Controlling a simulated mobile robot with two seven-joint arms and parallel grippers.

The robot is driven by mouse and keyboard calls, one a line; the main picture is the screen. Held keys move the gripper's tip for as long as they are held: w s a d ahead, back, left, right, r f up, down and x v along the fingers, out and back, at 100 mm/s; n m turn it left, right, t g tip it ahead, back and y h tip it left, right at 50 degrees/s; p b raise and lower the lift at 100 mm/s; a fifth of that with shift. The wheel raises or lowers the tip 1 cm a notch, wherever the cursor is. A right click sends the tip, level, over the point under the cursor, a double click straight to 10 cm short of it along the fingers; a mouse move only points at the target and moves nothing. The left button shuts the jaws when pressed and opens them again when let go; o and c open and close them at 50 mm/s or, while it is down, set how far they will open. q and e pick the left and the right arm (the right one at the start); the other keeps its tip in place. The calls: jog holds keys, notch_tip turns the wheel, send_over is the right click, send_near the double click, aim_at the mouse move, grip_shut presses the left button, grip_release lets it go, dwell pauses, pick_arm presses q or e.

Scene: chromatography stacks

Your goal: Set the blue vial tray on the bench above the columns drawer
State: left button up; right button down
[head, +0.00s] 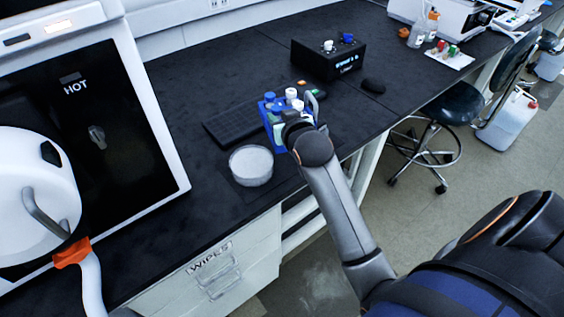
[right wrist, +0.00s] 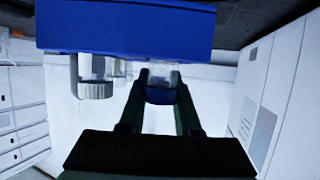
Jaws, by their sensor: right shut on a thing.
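The blue vial tray (head: 278,133), holding several vials with white and blue caps, is at the bench's front edge, behind and right of a white-filled dish. My right gripper (head: 291,122) reaches it from the front. In the right wrist view the tray's blue wall (right wrist: 125,28) spans the top. The right fingers (right wrist: 161,85) close around a blue-capped vial (right wrist: 160,96) at the tray. I cannot tell whether the tray touches the black bench (head: 200,85). No columns label is readable; the drawer front (head: 215,270) below reads WIPES. My left gripper is not in view.
The round dish (head: 251,167) and a dark keyboard (head: 240,122) crowd the tray. A HOT-marked appliance (head: 100,120) fills the left. Bare bench lies left of the keyboard.

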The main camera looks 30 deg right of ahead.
jog(key=shift+w+d+f+h+b, duration=0.15)
jog(key=shift+w+d+f+b, duration=0.15)
jog(key=shift+w+d+f, duration=0.25)
jog(key=shift+w+d+f+h+b, duration=0.15)
jog(key=shift+w+d+f+b, duration=0.25)
jog(key=shift+w, duration=0.25)
send_over(281, 157)
notch_tip(281, 157, down, 4)
jog(key=shift+d+f+b, duration=0.1)
jog(key=shift+f+b, duration=0.05)
jog(key=shift+b, duration=0.2)
jog(key=shift+f, duration=0.65)
notch_tip(281, 157, down, 2)
jog(key=shift+f+b, duration=0.25)
jog(key=shift+b, duration=0.15)
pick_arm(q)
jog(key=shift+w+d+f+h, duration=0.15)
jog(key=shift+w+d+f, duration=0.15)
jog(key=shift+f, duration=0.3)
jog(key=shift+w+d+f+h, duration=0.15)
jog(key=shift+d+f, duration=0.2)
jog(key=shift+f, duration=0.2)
pick_arm(e)
jog(key=shift+f, duration=0.45)
